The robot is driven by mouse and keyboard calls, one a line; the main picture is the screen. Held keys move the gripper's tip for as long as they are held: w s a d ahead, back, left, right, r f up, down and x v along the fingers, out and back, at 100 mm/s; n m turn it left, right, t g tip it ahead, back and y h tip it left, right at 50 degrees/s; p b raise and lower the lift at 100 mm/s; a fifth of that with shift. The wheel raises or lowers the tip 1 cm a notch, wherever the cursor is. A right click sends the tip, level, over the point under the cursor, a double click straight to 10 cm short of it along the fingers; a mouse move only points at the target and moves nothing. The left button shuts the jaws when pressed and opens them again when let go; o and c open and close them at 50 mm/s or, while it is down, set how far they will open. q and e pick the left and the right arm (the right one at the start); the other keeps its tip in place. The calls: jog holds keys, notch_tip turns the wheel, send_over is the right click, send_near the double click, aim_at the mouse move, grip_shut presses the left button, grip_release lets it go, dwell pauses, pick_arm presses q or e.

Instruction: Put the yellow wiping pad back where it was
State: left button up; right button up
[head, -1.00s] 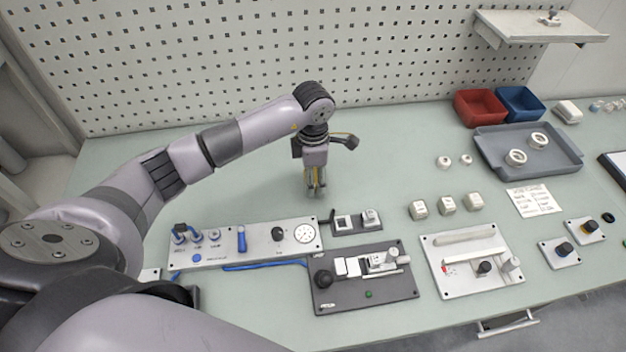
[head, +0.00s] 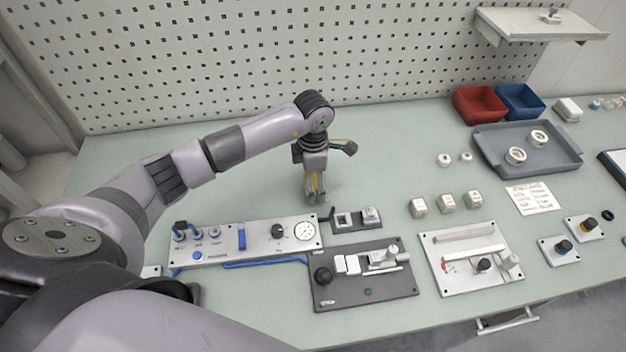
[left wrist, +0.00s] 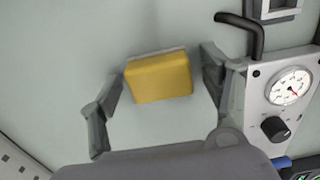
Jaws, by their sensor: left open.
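The yellow wiping pad (left wrist: 159,77) shows in the left wrist view between the two spread fingers of my left gripper (left wrist: 158,90). It has a pale edge along its far side and lies slightly turned, with gaps to both fingers. In the head view my left gripper (head: 315,200) points down at the bench behind the panel with the gauge. Only a sliver of yellow shows between its fingers there; the fingers hide the rest. I cannot tell whether the pad touches the bench. My right gripper is not in view.
The gauge panel (head: 262,243) and a small dark holder (head: 343,227) stand close in front of my left gripper. A dark fixture plate (head: 340,295) and a light one (head: 445,283) lie nearer the front edge. The bench behind and left is clear.

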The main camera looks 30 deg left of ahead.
pick_arm(q)
jog(key=shift+r, duration=0.15)
notch_tip(320, 180, up, 12)
jog(key=b, duration=0.3)
dwell(0.6)
